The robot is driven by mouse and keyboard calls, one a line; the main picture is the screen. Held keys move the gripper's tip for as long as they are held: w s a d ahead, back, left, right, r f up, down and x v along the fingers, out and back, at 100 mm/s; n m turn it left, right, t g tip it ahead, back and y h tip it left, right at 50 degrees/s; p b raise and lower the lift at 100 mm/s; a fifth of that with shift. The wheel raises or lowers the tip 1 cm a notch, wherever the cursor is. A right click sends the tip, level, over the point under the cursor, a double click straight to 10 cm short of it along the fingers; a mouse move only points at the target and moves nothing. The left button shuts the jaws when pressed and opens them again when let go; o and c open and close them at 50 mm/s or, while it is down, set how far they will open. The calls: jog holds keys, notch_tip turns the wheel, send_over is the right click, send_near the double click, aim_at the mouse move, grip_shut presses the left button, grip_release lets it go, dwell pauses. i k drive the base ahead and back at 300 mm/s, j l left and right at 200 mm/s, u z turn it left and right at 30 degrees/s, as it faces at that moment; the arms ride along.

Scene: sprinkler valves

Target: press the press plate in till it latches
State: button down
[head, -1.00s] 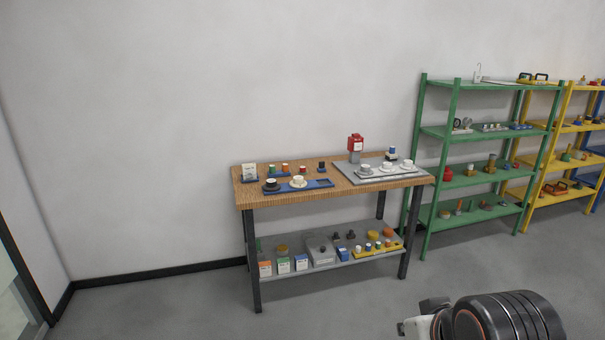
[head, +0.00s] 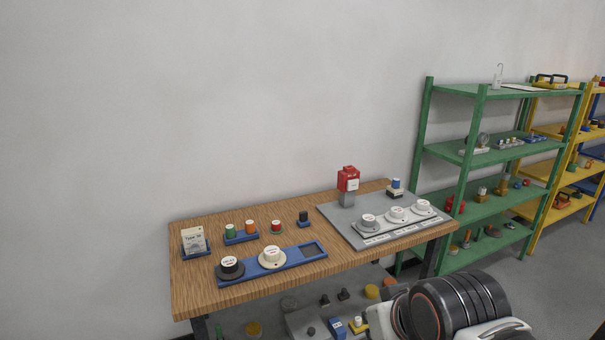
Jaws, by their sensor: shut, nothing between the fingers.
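A red box (head: 348,179) with a white front stands on a grey post at the back of the grey board (head: 352,232). It may carry the press plate, but the view is too small to tell. In front of it, three round grey and white caps (head: 396,214) stand in a row on a pale strip. My arm shows as a black ridged link at the lower right, in front of the table's right end. My gripper's fingers do not show in the head view.
The wooden table (head: 190,293) also holds a blue tray (head: 300,258) with two round knobs, small coloured caps and a card stand (head: 194,241). Several parts lie on its lower shelf. A green shelf rack (head: 470,152) stands close to its right.

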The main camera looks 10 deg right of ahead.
aim_at(353, 184)
jog(key=i, duration=1.45)
jog(key=u, duration=0.25)
jog(key=j, duration=0.15)
jog(key=l, duration=0.15)
